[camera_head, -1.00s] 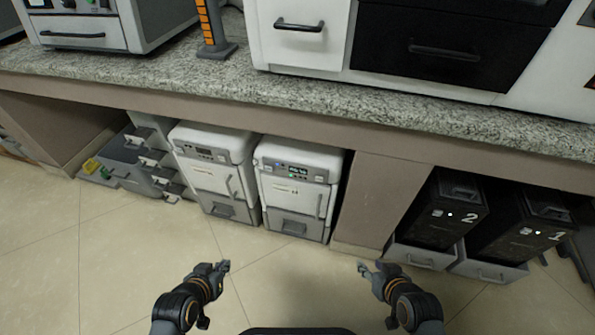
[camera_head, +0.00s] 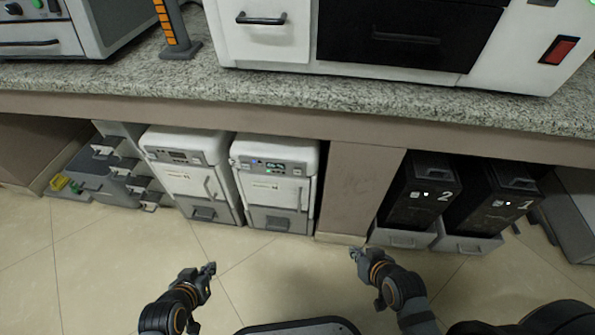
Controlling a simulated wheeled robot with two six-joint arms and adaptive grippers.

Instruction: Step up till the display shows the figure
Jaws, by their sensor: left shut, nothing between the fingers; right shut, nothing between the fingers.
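Two white cabinet units stand on the floor under the counter, left of centre. The right unit (camera_head: 272,190) has a small lit display (camera_head: 277,167) on its top panel, with a blue light beside it; its figures are too small to read. The left unit (camera_head: 190,180) has a dark display panel (camera_head: 178,157). My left gripper (camera_head: 210,268) is shut and empty above the floor, apart from the units. My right gripper (camera_head: 355,253) is shut and empty, in front of the brown support panel in the picture. Neither gripper touches anything.
Black boxes marked 2 (camera_head: 420,195) and 1 (camera_head: 492,205) stand in grey trays at right. A brown panel (camera_head: 358,190) separates them from the white units. A granite counter (camera_head: 300,92) overhangs everything. Grey open drawers (camera_head: 125,175) stand at left. The tiled floor (camera_head: 110,260) in front is clear.

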